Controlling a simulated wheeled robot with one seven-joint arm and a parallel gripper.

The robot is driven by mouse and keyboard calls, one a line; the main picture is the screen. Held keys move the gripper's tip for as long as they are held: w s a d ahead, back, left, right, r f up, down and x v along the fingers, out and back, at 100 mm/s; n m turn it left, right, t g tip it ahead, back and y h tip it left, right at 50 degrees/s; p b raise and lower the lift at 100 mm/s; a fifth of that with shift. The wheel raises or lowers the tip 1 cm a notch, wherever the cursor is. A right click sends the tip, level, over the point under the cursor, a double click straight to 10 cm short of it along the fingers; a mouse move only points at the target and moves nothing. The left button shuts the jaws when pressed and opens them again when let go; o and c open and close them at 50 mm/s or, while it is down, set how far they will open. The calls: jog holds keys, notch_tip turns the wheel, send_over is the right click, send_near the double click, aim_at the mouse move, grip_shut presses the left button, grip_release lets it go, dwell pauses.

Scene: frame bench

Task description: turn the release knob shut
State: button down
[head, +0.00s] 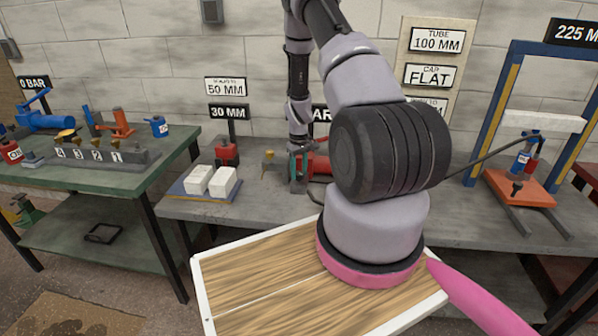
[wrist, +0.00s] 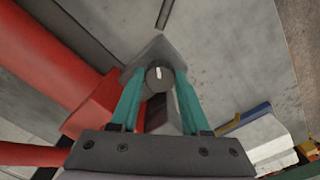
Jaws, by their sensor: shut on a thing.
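The release knob (wrist: 159,79) is a dark round knob with a white mark on its face, seen in the wrist view. It sits on a grey angular block (wrist: 153,52) beside a red cylinder body (wrist: 45,45). My gripper (wrist: 157,88) has its two teal fingers on either side of the knob and is shut on it. The white mark points roughly up and down in the wrist view. In the head view my gripper (head: 298,172) is at the grey bench, left of the red cylinder (head: 320,164); the knob cannot be made out there.
A blue tray (head: 190,194) with white blocks (head: 222,182) lies left of my gripper. A red jack (head: 227,153) stands behind it, under a 30 MM sign (head: 229,112). A press frame (head: 497,90) stands at the right. Bare bench (head: 190,210) shows in front of the tray.

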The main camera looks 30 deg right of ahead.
aim_at(299, 173)
jog(key=m, duration=0.5)
jog(key=shift+m, duration=0.3)
jog(key=m, duration=0.5)
jog(key=shift+m, duration=0.4)
jog(key=shift+c, duration=1.9)
grip_release()
jog(key=shift+r, duration=0.15)
notch_tip(299, 173, up, 11)
jog(key=shift+f, duration=0.2)
